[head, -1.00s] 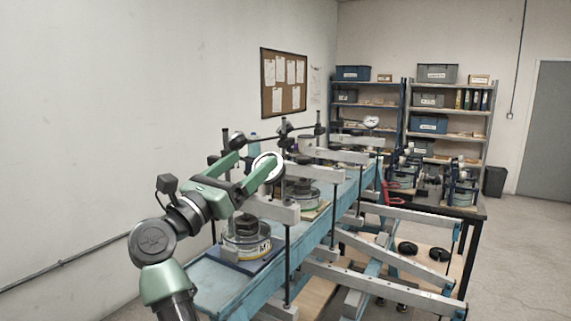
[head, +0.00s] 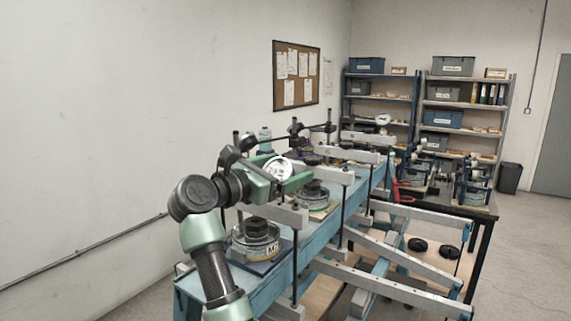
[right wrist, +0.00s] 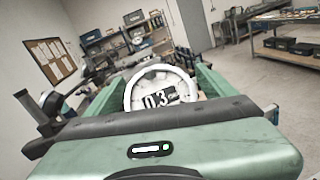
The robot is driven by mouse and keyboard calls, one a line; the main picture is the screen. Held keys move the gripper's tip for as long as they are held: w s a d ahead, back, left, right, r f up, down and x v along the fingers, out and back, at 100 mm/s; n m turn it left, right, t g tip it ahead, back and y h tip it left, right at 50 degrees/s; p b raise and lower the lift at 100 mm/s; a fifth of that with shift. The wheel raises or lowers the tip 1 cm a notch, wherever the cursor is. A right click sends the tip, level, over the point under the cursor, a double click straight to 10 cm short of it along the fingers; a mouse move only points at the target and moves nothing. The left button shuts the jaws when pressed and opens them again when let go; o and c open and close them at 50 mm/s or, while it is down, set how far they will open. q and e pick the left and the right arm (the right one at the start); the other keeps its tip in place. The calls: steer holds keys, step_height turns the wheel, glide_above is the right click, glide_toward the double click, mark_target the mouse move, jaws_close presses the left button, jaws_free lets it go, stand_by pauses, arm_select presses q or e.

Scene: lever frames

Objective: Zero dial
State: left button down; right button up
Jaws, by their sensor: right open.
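A round white-faced dial gauge (head: 279,168) stands above the near end of the blue bench, over the lever frame. In the right wrist view the dial (right wrist: 160,92) faces me, with a dark label reading about 0.3 and small unclear letters. The needle is too small to read. My right gripper (head: 283,181) is open at the dial. Its green fingers lie either side of the dial in the right wrist view, with no clear grip on it; contact cannot be told. A second dial (head: 383,119) stands farther along the bench. My left gripper is not in view.
The blue bench (head: 262,288) carries grey lever beams (head: 275,213), thin black rods and round sample cells (head: 255,239) close below my arm. Long grey beams (head: 390,290) stick out to the right. Shelves (head: 462,110) stand at the back. Floor at far right is clear.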

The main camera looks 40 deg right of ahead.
steer(key=shift+c, duration=0.9)
steer(key=c, duration=1.2)
steer(key=shift+f+m+g+b, duration=0.25)
steer(key=shift+m+g+b, duration=0.25)
steer(key=shift+b, duration=0.45)
steer(key=shift+r+m+g+b, duration=0.15)
steer(key=shift+m+g+b, duration=0.2)
steer(key=shift+m, duration=0.15)
steer(key=shift+s, duration=0.1)
steer(key=o, duration=1.4)
